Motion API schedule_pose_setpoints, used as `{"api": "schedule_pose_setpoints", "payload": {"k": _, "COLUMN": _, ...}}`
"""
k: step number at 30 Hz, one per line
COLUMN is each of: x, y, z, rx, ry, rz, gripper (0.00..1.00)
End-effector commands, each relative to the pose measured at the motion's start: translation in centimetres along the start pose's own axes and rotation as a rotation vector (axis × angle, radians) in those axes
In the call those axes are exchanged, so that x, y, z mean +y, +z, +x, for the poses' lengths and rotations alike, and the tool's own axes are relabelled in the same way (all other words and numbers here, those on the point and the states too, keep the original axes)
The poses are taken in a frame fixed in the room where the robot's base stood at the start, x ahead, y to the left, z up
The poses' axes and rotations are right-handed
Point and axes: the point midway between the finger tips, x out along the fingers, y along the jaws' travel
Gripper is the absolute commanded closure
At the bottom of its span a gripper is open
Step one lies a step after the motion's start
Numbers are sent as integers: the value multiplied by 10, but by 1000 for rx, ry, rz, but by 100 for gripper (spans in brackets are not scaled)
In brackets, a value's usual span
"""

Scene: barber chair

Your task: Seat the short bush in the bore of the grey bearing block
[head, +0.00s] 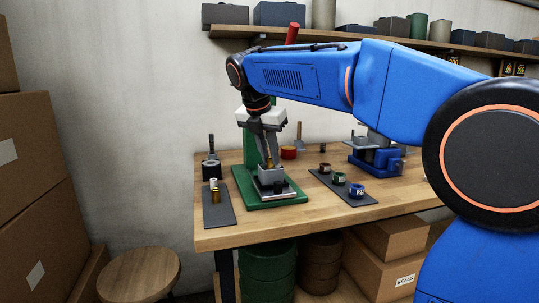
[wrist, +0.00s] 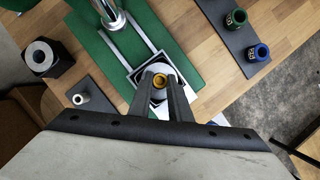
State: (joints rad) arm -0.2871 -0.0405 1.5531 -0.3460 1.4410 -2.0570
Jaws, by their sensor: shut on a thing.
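My gripper (head: 269,165) points down over the green press base and is shut on a small brass bush (wrist: 160,80), whose open ring shows between the fingertips in the wrist view (wrist: 161,88). The bush is at the top of the grey bearing block (head: 271,175), which stands on a plate on the press base. In the wrist view the block (wrist: 157,69) is partly covered by the fingers. The bore is hidden, so I cannot tell how far the bush is inside it.
Another mat (head: 343,188) at the right holds coloured collars. The press column (head: 250,150) stands close behind.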

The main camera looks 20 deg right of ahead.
Motion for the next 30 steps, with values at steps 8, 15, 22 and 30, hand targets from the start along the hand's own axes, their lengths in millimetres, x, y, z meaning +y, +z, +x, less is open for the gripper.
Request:
{"api": "schedule_pose_setpoints", "payload": {"k": 8, "x": 0, "y": 0, "z": 1, "rx": 0, "ry": 0, "rz": 0, "gripper": 100}}
{"api": "schedule_pose_setpoints", "payload": {"k": 15, "x": 0, "y": -1, "z": 2, "rx": 0, "ry": 0, "rz": 0, "gripper": 64}}
{"api": "schedule_pose_setpoints", "payload": {"k": 22, "x": 0, "y": -1, "z": 2, "rx": 0, "ry": 0, "rz": 0, "gripper": 64}}
{"api": "schedule_pose_setpoints", "payload": {"k": 30, "x": 1, "y": 0, "z": -25, "rx": -1, "ry": 2, "rz": 0, "gripper": 64}}
